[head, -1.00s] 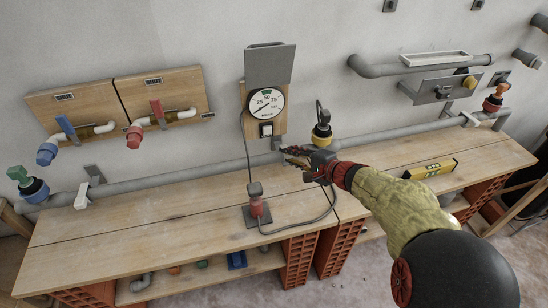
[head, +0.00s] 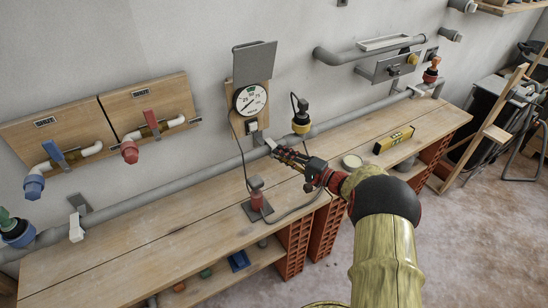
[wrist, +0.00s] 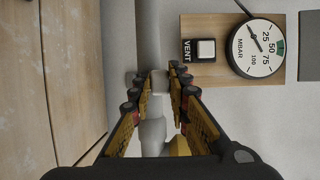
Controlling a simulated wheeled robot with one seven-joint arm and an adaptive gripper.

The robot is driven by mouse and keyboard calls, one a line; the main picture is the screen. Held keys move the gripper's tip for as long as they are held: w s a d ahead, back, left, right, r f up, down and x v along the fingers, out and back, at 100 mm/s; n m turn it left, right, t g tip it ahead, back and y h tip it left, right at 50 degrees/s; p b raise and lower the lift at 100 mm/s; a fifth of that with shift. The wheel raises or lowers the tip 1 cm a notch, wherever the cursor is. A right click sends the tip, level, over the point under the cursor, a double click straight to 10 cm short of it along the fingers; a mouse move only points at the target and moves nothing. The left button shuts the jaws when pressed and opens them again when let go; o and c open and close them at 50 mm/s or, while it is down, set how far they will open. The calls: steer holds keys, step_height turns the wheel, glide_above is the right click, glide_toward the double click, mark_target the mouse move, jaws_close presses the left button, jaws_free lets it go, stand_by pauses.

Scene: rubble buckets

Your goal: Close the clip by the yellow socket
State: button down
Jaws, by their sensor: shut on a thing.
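The yellow socket (head: 301,126) with a black plug sits upright on the grey pipe along the wall, below and right of the gauge. My gripper (head: 275,150) is at the pipe just left of the socket. In the wrist view its fingers (wrist: 160,85) are closed around a pale clip (wrist: 159,80) on the pipe, with only a small gap between the tips. A white end of the clip (head: 271,143) shows past the fingertips in the head view. The fingers hide most of the clip, so its angle is hard to tell. A yellow patch of the socket (wrist: 180,146) shows low between the fingers.
The pressure gauge board (head: 252,98) with a vent switch is close above my gripper. A red plug on a stand (head: 257,198) with a cable is on the wooden bench (head: 150,240). A spirit level (head: 394,140) lies to the right. Another white clip (head: 76,228) is far left.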

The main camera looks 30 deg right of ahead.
steer(key=shift+a+f, duration=0.1)
steer(key=c, duration=2)
jaws_free()
steer(key=shift+o, duration=0.2)
steer(key=shift+s, duration=0.1)
steer(key=v, duration=1.2)
